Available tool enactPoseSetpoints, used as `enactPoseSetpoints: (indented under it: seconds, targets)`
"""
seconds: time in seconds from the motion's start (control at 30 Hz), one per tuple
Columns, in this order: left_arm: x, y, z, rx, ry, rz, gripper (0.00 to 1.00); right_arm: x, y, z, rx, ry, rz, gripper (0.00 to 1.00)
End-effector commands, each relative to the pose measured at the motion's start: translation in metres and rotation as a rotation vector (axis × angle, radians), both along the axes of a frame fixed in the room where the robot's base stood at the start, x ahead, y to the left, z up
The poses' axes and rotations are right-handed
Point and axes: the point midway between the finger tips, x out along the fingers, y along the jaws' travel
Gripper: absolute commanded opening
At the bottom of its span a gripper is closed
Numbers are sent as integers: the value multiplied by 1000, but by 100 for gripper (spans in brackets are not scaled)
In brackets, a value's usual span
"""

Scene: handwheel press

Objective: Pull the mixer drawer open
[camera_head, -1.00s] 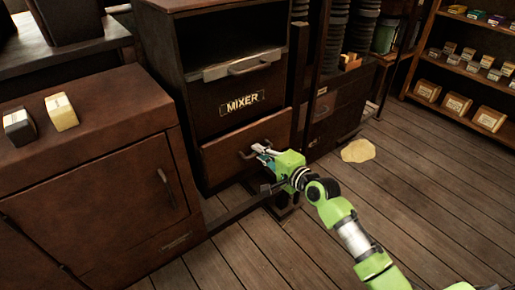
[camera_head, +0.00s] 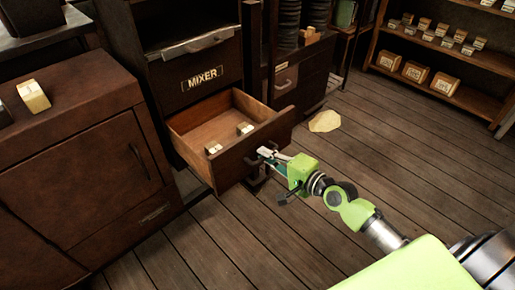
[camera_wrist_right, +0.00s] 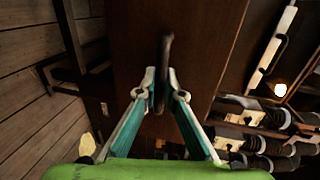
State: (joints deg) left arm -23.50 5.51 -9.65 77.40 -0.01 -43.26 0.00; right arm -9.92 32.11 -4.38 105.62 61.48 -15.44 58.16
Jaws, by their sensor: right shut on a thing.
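The mixer drawer (camera_head: 235,135) stands pulled out from the dark cabinet labelled MIXER (camera_head: 202,78). Its wooden inside shows, with two small light-coloured blocks (camera_head: 244,129) in it. My right gripper (camera_head: 263,153) is at the drawer front, shut on the drawer handle (camera_wrist_right: 166,70). In the right wrist view the two fingers (camera_wrist_right: 163,88) close around the dark handle bar, with the brown drawer front behind it. The drawer handle is mostly hidden by the fingers in the head view. My left gripper is not in view.
A brown cabinet (camera_head: 70,160) stands at the left with a pale block (camera_head: 33,96) on top. A pale flat patch (camera_head: 324,121) lies on the plank floor. A shelf with several boxes (camera_head: 445,85) is at the back right. The floor in front of the drawer is clear.

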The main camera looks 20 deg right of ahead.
Motion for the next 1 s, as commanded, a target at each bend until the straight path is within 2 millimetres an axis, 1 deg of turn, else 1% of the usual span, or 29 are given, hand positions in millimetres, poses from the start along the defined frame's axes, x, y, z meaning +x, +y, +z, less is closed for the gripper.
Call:
enactPoseSetpoints:
  seconds: [0.1,0.2,0.57,0.6,1.0]
  targets:
    - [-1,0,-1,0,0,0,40,-9,-2,-1,0,4,2,0]
    - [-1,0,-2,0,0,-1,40,-11,-4,-1,0,2,1,0]
    - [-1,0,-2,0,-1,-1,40,-12,-4,0,0,1,1,0]
    - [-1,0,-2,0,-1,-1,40,-12,-4,-1,0,1,1,15]
    - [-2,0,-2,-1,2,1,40,-14,-5,0,0,1,0,15]
